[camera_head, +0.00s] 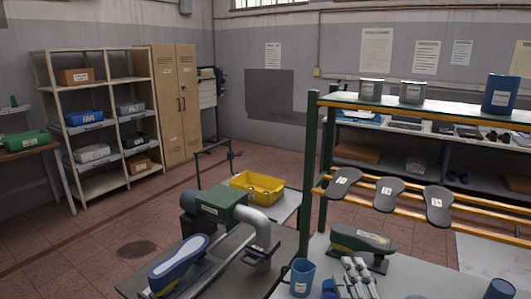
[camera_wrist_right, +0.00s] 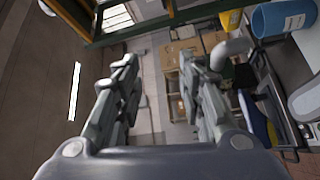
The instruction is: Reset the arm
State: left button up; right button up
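My right gripper (camera_head: 357,264) is at the bottom of the head view, pointing up and away, in front of the grey bench (camera_head: 318,244). In the right wrist view its two fingers (camera_wrist_right: 158,75) stand wide apart with nothing between them, so it is open and empty. My left gripper is in neither view. A dark green and grey shoe last (camera_head: 362,239) stands on a support behind my right gripper. A blue and white shoe last (camera_head: 178,262) is on a stand at the lower left.
A blue mug (camera_head: 302,277) stands left of my right gripper; another blue container (camera_head: 500,289) is at lower right. A rack with orange rails (camera_head: 480,206) holds three grey sole-shaped pieces (camera_head: 388,194). A green machine (camera_head: 222,206) and yellow bin (camera_head: 257,187) are to the left.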

jog(key=s+d+f+m+g+h, duration=0.1)
jog(key=s+d+f+m+g, duration=0.15)
jog(key=f, duration=0.25)
jog(key=s+d+f+m+g+h, duration=0.1)
jog(key=s+f+m+g+h, duration=0.15)
jog(key=f+m, duration=0.2)
jog(key=s+f+m+g+y, duration=0.1)
jog(key=s+f+m+g, duration=0.5)
jog(key=s, duration=0.5)
jog(key=s+f+m+g+y, duration=0.1)
jog(key=s+f+g, duration=0.3)
jog(key=s+f, duration=0.6)
notch_tip(320, 180, down, 30)
jog(key=s+a+g+b, duration=0.1)
jog(key=s+g+b, duration=0.15)
jog(key=b, duration=0.25)
jog(key=s+d+f+b, duration=0.1)
jog(key=s+f+b, duration=0.1)
jog(key=s+f, duration=0.6)
jog(key=s+d+f+b, duration=0.1)
jog(key=s+f+b, duration=0.2)
jog(key=s+f, duration=0.5)
notch_tip(320, 180, down, 5)
jog(key=shift+s+d+f, duration=0.1)
jog(key=shift+s+d, duration=0.3)
